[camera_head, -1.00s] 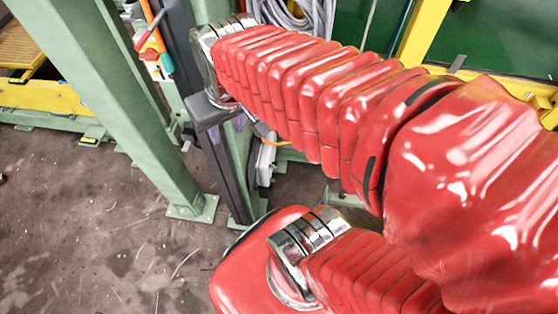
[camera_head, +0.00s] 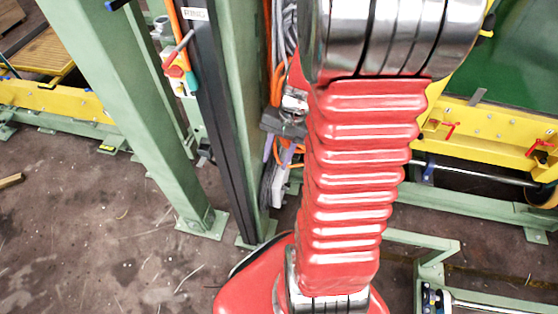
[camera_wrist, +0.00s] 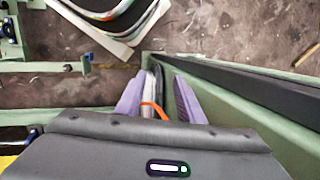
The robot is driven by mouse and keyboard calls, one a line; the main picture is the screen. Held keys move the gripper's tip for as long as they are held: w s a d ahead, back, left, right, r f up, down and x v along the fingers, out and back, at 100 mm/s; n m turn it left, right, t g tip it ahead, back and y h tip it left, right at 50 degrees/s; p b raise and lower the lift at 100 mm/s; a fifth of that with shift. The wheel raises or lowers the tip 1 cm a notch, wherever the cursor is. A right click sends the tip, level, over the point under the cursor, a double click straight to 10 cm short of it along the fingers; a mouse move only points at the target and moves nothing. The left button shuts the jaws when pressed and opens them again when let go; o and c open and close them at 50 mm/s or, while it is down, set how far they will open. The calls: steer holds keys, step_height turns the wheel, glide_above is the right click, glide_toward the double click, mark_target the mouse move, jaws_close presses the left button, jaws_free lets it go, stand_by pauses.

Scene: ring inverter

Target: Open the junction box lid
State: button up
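The junction box, as far as I can tell, is a pale grey box (camera_head: 277,185) on the right side of the green column in the head view, partly hidden by my arm. In the wrist view, a narrow pale grey part (camera_wrist: 148,88), probably its edge, shows between my fingers, with an orange cable across it. My gripper (camera_wrist: 159,88) has two purple fingers spread apart, one on either side of this part. Contact cannot be told. In the head view my gripper (camera_head: 279,158) is just above the box, partly hidden. The lid's position cannot be made out.
The green column (camera_head: 232,110) with a dark rail stands close beside my gripper. A green slanted post (camera_head: 130,110) is to its left. Orange and grey cables (camera_head: 279,80) hang behind. Yellow and green framing (camera_head: 480,140) lies right. Floor (camera_head: 90,230) is open at lower left.

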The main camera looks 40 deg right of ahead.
steer(key=d+f+m+t, duration=0.1)
steer(key=d+f+m, duration=0.6)
steer(key=f, duration=0.4)
steer(key=w+d+f+m+t, duration=0.1)
steer(key=d+f+m, duration=0.7)
steer(key=f+m, duration=0.2)
steer(key=shift+w+d+f+t, duration=0.2)
steer(key=shift+f+t, duration=0.2)
steer(key=shift+f, duration=0.25)
steer(key=shift+a, duration=0.1)
steer(key=x, duration=1.3)
steer(key=shift+f, duration=0.45)
steer(key=shift+w, duration=0.1)
steer(key=shift+c, duration=0.7)
jaws_close()
